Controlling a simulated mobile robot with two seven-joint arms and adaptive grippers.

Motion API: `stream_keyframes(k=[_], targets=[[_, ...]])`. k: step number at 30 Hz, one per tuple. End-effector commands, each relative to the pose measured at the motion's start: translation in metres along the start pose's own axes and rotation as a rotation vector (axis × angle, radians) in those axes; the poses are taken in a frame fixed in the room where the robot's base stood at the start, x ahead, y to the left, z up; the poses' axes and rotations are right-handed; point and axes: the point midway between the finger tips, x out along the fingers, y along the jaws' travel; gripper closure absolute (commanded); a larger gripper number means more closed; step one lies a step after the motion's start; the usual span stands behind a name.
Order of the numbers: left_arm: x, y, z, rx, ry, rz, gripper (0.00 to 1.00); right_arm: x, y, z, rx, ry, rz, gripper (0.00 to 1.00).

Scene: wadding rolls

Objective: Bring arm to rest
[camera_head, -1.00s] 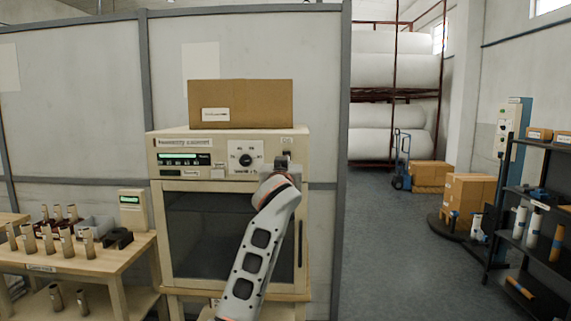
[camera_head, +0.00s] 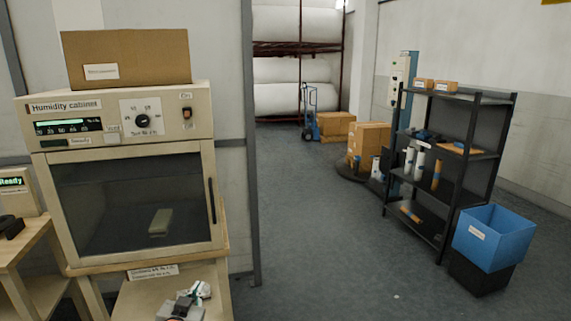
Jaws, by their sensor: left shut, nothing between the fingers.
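My left gripper (camera_head: 197,292) shows at the bottom edge, low in front of the humidity cabinet (camera_head: 120,150). It is shut and empty, apart from the cabinet's control panel. The cabinet is cream, with a lit green display (camera_head: 68,125), a round dial (camera_head: 142,120) and a small switch (camera_head: 187,113) at the panel's right. Its dark-windowed door (camera_head: 135,205) is closed, and a pale block (camera_head: 160,221) shows behind the glass. Most of my left arm is out of frame. My right gripper is not in view.
A cardboard box (camera_head: 126,58) sits on the cabinet. The cabinet's wooden stand (camera_head: 215,255) has a lower shelf below my gripper's level in the picture. A black shelf rack (camera_head: 470,165) and blue bin (camera_head: 492,237) stand at right. The grey floor (camera_head: 320,235) between is open.

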Motion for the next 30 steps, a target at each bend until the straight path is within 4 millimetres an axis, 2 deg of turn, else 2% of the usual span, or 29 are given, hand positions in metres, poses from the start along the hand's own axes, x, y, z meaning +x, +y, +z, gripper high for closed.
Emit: stream_keyframes(k=[1, 6, 9, 13, 15, 18, 21, 30], targets=[[-0.017, 0.009, 0.035, 0.011, -0.032, 0.025, 1.00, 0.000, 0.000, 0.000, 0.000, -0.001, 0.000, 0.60], [-0.082, 0.038, 0.129, 0.037, -0.112, 0.112, 1.00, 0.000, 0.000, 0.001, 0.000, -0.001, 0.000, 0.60], [-0.127, 0.054, 0.176, 0.047, -0.158, 0.162, 1.00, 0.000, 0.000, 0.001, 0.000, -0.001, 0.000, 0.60], [-0.185, 0.071, 0.224, 0.051, -0.210, 0.221, 1.00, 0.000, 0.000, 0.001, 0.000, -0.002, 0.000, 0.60], [-0.211, 0.078, 0.241, 0.050, -0.231, 0.246, 1.00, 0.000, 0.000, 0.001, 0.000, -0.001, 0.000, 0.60], [-0.239, 0.084, 0.256, 0.048, -0.251, 0.271, 1.00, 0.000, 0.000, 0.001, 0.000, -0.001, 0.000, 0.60], [-0.254, 0.088, 0.264, 0.046, -0.263, 0.284, 1.00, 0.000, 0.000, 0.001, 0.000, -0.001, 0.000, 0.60], [-0.259, 0.089, 0.267, 0.046, -0.266, 0.288, 1.00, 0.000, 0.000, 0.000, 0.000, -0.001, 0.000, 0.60]])
